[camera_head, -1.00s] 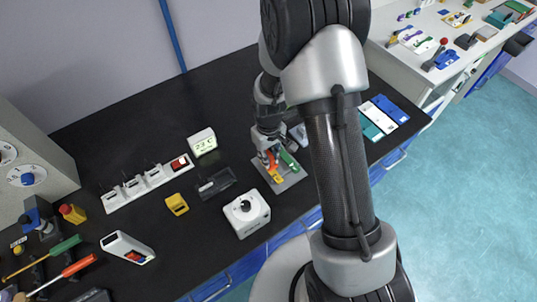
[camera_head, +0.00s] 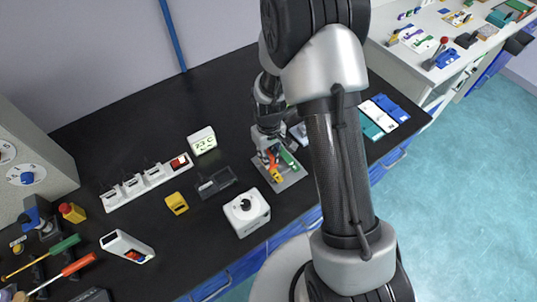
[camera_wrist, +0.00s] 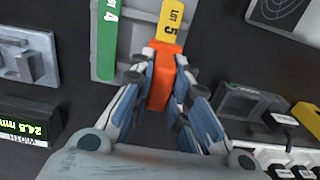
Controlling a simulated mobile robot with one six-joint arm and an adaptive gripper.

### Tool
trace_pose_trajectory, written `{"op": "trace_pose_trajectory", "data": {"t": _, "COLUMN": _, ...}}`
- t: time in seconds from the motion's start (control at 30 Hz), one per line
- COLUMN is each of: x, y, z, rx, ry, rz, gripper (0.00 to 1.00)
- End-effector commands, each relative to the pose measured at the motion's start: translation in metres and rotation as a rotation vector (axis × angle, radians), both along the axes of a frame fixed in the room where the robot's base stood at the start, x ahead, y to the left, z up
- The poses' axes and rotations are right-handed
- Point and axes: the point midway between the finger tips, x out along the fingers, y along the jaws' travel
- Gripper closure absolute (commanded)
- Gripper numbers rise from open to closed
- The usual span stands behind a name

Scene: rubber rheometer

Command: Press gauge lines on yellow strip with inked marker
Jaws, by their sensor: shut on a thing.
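My gripper (camera_wrist: 160,85) is shut on an orange block-like tool (camera_wrist: 160,74), likely the inked marker. The tool's far end is at the near end of the yellow strip (camera_wrist: 171,22), labelled LOT 5. I cannot tell whether it touches the strip, and its underside is hidden. In the head view my gripper (camera_head: 266,153) is over the grey plate (camera_head: 291,179), with the yellow strip (camera_head: 277,174) in front of it. A green strip (camera_wrist: 108,40), labelled 4, lies parallel to the yellow one.
A dark tray-like box (camera_head: 216,183) sits left of the plate, beside a yellow block (camera_head: 177,203). A white device with a black knob (camera_head: 247,212) stands near the bench edge. A width readout (camera_wrist: 22,124) and a grey fixture (camera_wrist: 27,58) are close on the left in the wrist view.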

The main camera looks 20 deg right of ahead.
Motion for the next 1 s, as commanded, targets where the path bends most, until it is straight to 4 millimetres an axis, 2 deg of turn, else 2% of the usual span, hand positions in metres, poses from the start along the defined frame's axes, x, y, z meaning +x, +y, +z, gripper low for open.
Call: {"op": "trace_pose_trajectory", "data": {"t": 1.0, "x": 0.0001, "y": 0.0, "z": -0.0075, "rx": 0.0, "ry": 0.0, "rz": 0.0, "gripper": 0.99}}
